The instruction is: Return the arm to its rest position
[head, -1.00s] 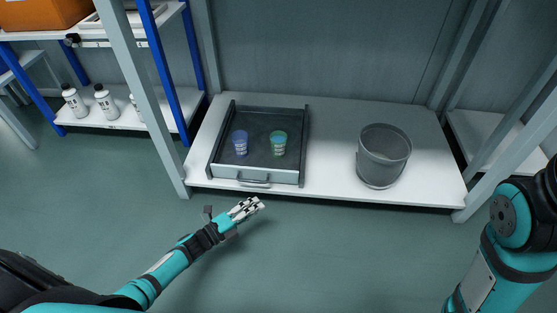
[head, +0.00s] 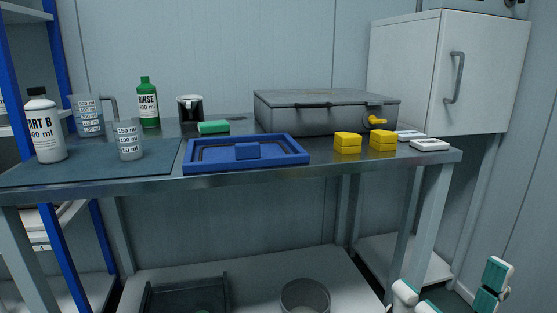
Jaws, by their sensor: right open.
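In the head view my right arm and gripper (head: 493,278) show only in part at the lower right, as teal and white pieces at the bottom edge. They are in front of and below the right end of the workbench (head: 330,171), apart from the things on top. The fingertips are hard to make out; the jaws are open and I see nothing held. My left arm and gripper are not in view.
A blue tray (head: 290,159), yellow blocks (head: 347,143), a grey case (head: 325,112), a green bottle (head: 148,104) and a white bottle (head: 44,130) stand on the bench. A white cabinet (head: 420,75) is at right.

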